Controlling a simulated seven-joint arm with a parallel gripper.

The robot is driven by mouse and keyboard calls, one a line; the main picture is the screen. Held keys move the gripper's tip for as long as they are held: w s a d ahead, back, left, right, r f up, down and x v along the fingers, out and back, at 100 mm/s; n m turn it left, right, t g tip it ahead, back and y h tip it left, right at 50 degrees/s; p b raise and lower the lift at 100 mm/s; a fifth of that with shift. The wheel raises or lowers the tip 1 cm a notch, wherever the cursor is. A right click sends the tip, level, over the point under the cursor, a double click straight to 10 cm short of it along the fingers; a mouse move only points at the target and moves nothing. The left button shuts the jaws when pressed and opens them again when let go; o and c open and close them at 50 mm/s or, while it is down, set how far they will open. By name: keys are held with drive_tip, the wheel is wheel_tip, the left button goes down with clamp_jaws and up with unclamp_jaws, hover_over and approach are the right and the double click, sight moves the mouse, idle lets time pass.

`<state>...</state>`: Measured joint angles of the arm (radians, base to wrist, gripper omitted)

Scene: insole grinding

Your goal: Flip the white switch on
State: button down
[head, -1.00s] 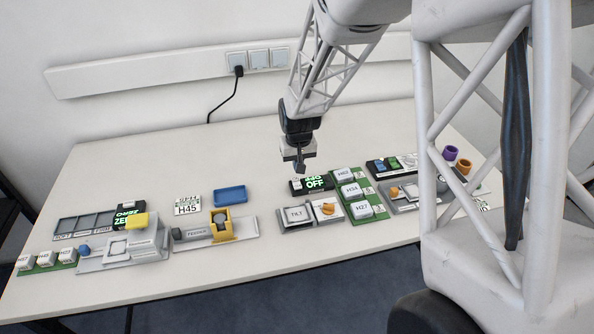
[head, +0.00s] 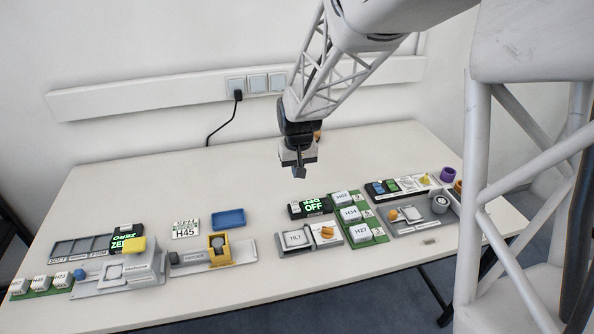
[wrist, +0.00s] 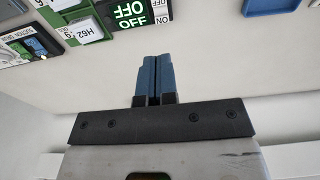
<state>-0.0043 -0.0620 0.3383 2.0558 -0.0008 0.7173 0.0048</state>
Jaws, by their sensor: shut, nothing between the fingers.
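A small white switch (head: 295,207) sits at the left end of a black box whose display (head: 313,206) reads OFF in green, in the middle of the table. In the wrist view the switch (wrist: 160,7) shows at the top edge, partly cut off, beside the display (wrist: 128,14). My gripper (head: 299,174) hangs above and behind the box, apart from it. In the wrist view its blue fingers (wrist: 154,58) are together with nothing between them, pointing toward the box across bare table.
Green strips with white blocks (head: 352,214) and a TILT panel (head: 296,239) lie close to the box. A blue tray (head: 230,218) and a yellow fixture (head: 219,250) stand to the left. The table (head: 180,165) behind the box is mostly clear. A wall trunking (head: 150,93) runs behind.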

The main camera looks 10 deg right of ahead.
sight(294, 202)
drive_tip(key=shift+w+r+t, duration=0.15)
drive_tip(key=shift+w+t, duration=0.35)
drive_tip(key=shift+w, duration=0.15)
drive_tip(key=shift+f, duration=0.2)
drive_tip(key=shift+w+f, duration=0.4)
drive_tip(key=shift+f, duration=1.85)
drive_tip(key=shift+w+f, duration=0.4)
drive_tip(key=shift+f, duration=1.85)
drive_tip(key=shift+w+f, duration=0.4)
drive_tip(key=shift+f, duration=1.85)
drive_tip(key=shift+f, duration=0.1)
